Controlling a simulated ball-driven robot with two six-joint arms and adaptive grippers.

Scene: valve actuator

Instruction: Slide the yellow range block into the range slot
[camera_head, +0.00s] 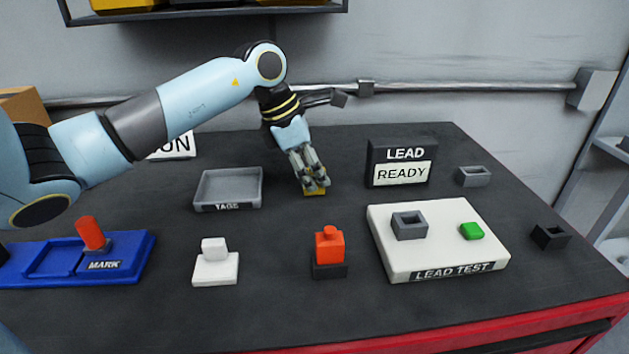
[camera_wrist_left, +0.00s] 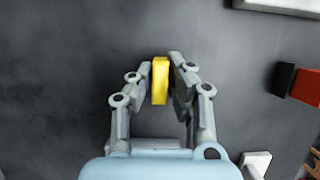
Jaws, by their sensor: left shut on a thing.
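The yellow range block (camera_head: 314,192) is at the middle of the table, right of the TAGS tray. My left gripper (camera_head: 313,182) points down over it and is shut on it. In the left wrist view the block (camera_wrist_left: 160,80) stands narrow and upright between the two fingertips (camera_wrist_left: 161,68). I cannot tell whether it touches the table. A grey open socket (camera_head: 409,226) sits on the white LEAD TEST board (camera_head: 395,268), right of and nearer than the gripper. No socket is labelled as the range slot. My right gripper is not in view.
A green button (camera_head: 471,231) is on the board. The LEAD READY sign (camera_head: 402,163) stands behind it. A grey socket (camera_head: 474,177) and a black one (camera_head: 550,237) lie to the right. An orange-red block (camera_head: 329,244) stands in front. The TAGS tray (camera_head: 228,188) is left.

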